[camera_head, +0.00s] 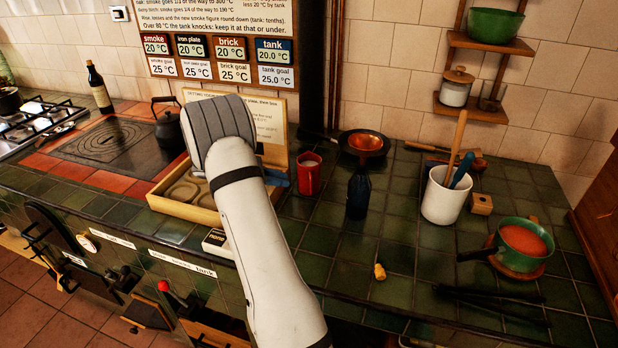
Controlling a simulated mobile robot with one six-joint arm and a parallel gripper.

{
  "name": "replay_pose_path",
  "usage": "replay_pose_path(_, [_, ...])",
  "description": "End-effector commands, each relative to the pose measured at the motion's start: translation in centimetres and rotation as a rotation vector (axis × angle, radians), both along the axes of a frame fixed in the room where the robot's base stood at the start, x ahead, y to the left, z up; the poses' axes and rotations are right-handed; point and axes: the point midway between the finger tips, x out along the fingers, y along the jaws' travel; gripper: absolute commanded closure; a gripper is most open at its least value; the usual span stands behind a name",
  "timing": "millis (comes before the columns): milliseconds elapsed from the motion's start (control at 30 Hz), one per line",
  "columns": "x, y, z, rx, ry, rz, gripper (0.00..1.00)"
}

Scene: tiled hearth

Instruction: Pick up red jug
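The red jug (308,174) stands upright on the green tiled counter (330,240), near the middle of the view. The arm's grey ribbed upper part is in front of the notice board and the wooden tray. No gripper fingers show, so whether they are open or shut is not visible.
A dark blue bottle (358,194) stands right of the jug, with a copper-coloured pan (365,143) behind. A wooden tray (186,213) lies to the left. A white crock (443,198) and a green pot (515,257) stand farther right. A small yellow-tipped object (379,271) lies in front.

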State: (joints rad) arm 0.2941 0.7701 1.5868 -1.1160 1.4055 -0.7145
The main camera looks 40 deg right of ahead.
Motion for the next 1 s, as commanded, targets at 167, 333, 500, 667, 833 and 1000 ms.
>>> replay_pose_path(167, [0.2, -1.6, -1.2, -0.021, 0.055, 0.016, 0.80])
replay_pose_path(333, [-0.6, -3.1, -1.8, -0.021, 0.056, 0.016, 0.80])
replay_pose_path(500, [-1.3, -4.2, -2.3, -0.021, 0.055, 0.016, 0.80])
replay_pose_path(667, [-2.7, -6.0, -3.2, -0.020, 0.056, 0.014, 0.80])
replay_pose_path(833, [-3.4, -7.4, -4.0, -0.021, 0.053, 0.016, 0.80])
replay_pose_path(1000, [-3.4, -7.4, -4.1, -0.021, 0.053, 0.017, 0.80])
